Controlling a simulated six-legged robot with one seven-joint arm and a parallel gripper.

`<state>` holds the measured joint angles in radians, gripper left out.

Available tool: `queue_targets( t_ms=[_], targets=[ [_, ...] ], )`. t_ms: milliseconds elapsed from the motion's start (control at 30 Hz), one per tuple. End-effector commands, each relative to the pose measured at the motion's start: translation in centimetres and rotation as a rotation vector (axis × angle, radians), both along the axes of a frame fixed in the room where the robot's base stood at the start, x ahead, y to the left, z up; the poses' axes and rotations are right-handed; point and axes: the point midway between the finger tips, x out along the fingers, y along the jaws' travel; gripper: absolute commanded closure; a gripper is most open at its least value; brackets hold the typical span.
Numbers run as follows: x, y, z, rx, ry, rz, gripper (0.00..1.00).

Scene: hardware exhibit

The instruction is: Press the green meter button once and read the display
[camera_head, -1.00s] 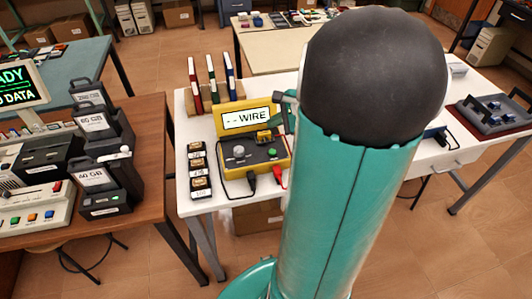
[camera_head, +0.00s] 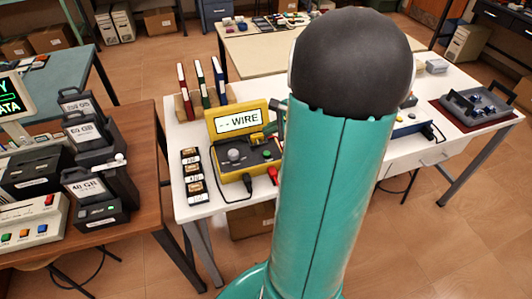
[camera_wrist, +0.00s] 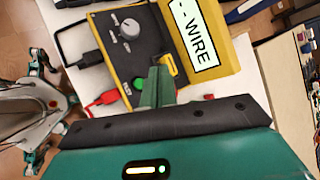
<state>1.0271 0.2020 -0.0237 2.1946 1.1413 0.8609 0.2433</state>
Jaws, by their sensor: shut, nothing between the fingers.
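The yellow meter (camera_head: 222,113) stands on the white table with a black panel and grey knob (camera_head: 235,155). Its display (camera_head: 238,121) reads "- - WIRE", also in the wrist view (camera_wrist: 195,35). The green button (camera_head: 267,154) sits on the panel right of the knob. In the wrist view the green button (camera_wrist: 138,84) shows just left of my gripper's fingers (camera_wrist: 158,82). My gripper is shut and empty, over the edge of the meter's panel. I cannot tell whether the fingertips touch the panel. In the head view my arm hides most of the gripper.
A red plug (camera_wrist: 104,97) and a black plug (camera_wrist: 88,57) join the meter's near edge. Small labelled parts (camera_head: 193,175) lie left of the meter, and upright books (camera_head: 201,85) stand behind it. A grey tray (camera_head: 478,106) lies at the table's far right.

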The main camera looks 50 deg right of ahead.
Motion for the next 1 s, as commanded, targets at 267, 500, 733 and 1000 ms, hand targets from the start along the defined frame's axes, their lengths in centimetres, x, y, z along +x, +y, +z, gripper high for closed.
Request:
queue_targets(
  t_ms=[267, 500, 733, 1000],
  targets=[
    [0.0, 0.1, -3.9, 0.004, 0.002, -0.003, 1.00],
    [0.1, 0.2, -6.3, 0.001, 0.000, -0.001, 1.00],
    [0.1, 0.2, -7.0, -0.001, 0.001, -0.001, 1.00],
    [0.1, 0.2, -7.0, -0.001, 0.000, -0.001, 1.00]
  ],
)
